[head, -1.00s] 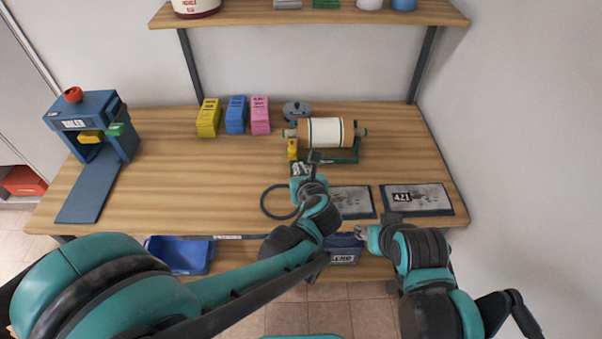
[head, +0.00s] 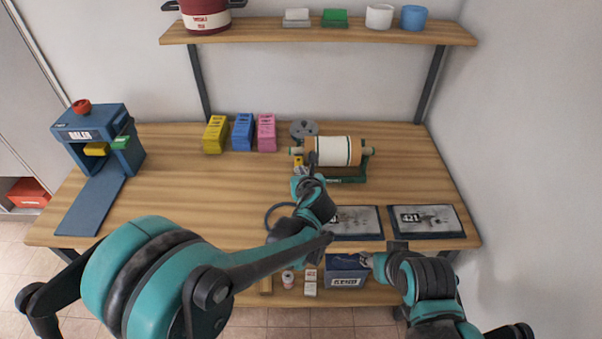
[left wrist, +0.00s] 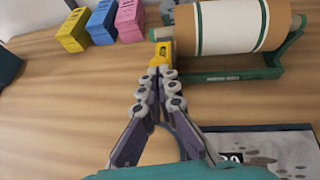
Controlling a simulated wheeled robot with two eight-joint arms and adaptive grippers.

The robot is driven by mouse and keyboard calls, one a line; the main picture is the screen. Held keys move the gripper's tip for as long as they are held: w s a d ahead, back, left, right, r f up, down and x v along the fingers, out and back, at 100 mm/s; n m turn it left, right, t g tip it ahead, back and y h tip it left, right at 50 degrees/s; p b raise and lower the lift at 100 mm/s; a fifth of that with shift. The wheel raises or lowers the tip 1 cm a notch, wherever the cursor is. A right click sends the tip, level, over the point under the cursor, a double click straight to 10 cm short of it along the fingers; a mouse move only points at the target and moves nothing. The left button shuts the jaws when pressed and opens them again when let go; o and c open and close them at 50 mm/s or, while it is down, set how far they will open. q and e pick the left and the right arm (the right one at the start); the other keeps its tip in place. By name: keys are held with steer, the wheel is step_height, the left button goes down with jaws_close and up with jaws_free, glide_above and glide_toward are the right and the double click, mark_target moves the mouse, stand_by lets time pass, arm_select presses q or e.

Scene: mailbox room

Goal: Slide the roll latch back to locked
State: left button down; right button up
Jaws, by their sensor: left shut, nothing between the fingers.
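The paper roll (head: 333,151), brown with white bands, lies in a green holder (head: 348,180) on the table; both also show in the left wrist view. The yellow roll latch (left wrist: 160,53) is at the left end of the holder; in the head view the latch (head: 298,164) is partly hidden by my gripper. My left gripper (head: 312,160) is shut and empty, its fingertips (left wrist: 160,72) right at the latch's lower end; I cannot tell whether they touch. My right gripper (head: 368,261) is low at the table's front edge, its fingers too small to read.
Yellow, blue and pink boxes (head: 266,132) stand left of the roll. A grey round object (head: 304,129) is behind it. A blue machine (head: 99,138) stands far left.

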mark_target(301, 161)
arm_select(q)
steer(key=w, duration=0.8)
steer(key=shift+w, duration=0.2)
arm_select(e)
steer(key=shift+f, duration=0.1)
arm_select(q)
steer(key=shift+s, duration=0.15)
